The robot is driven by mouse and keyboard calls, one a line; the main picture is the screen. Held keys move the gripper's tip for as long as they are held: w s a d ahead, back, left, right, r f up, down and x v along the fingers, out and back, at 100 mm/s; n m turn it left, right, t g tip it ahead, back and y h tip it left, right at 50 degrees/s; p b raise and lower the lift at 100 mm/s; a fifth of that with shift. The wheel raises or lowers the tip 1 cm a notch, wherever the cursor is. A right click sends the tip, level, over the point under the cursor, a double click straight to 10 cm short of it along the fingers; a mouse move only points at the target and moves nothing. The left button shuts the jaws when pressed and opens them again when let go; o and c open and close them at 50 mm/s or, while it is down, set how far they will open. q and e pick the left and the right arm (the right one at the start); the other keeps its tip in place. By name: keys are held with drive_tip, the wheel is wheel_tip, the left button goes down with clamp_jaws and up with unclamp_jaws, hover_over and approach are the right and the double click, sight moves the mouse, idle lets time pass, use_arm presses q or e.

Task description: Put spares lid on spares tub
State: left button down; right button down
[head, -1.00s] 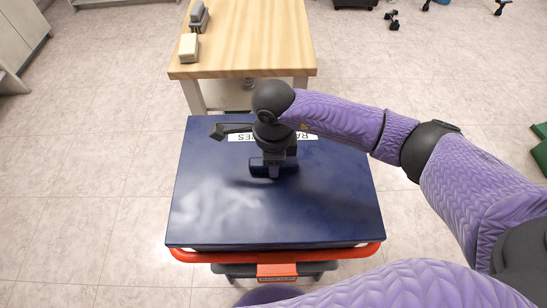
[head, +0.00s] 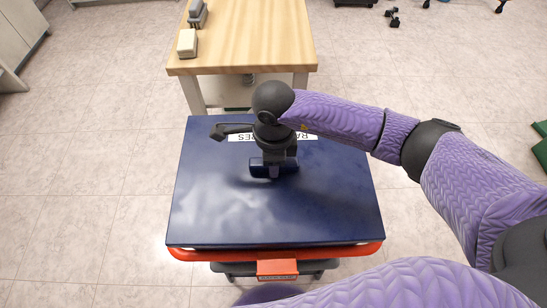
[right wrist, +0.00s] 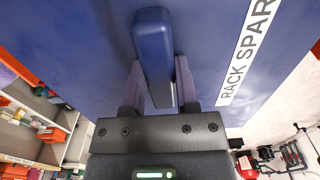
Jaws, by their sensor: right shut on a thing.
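The spares lid (head: 225,205) is a large flat dark blue panel with a raised bar handle and a white label. My right gripper (head: 272,170) is shut on the handle from above. The right wrist view shows its two fingers (right wrist: 158,88) on either side of the blue handle (right wrist: 153,45), with the label reading "RACK SPAR…" (right wrist: 245,55). The lid lies level over the spares tub, whose orange-red rim (head: 275,254) shows along the near edge. The lid hides the tub's inside. I cannot tell whether lid and rim touch all round. My left gripper is out of view.
A wooden table (head: 250,40) stands just beyond the lid, with a cream block (head: 187,43) and a grey item (head: 198,13) on its left side. An orange tag (head: 277,268) is on the tub's front.

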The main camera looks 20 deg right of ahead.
drive_tip(key=c, duration=0.7)
unclamp_jaws()
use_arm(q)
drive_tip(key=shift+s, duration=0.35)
use_arm(e)
drive_tip(key=o, duration=0.4)
wheel_tip(320, 180, up, 9)
drive_tip(key=p, duration=0.3)
drive_tip(key=shift+r, duration=0.45)
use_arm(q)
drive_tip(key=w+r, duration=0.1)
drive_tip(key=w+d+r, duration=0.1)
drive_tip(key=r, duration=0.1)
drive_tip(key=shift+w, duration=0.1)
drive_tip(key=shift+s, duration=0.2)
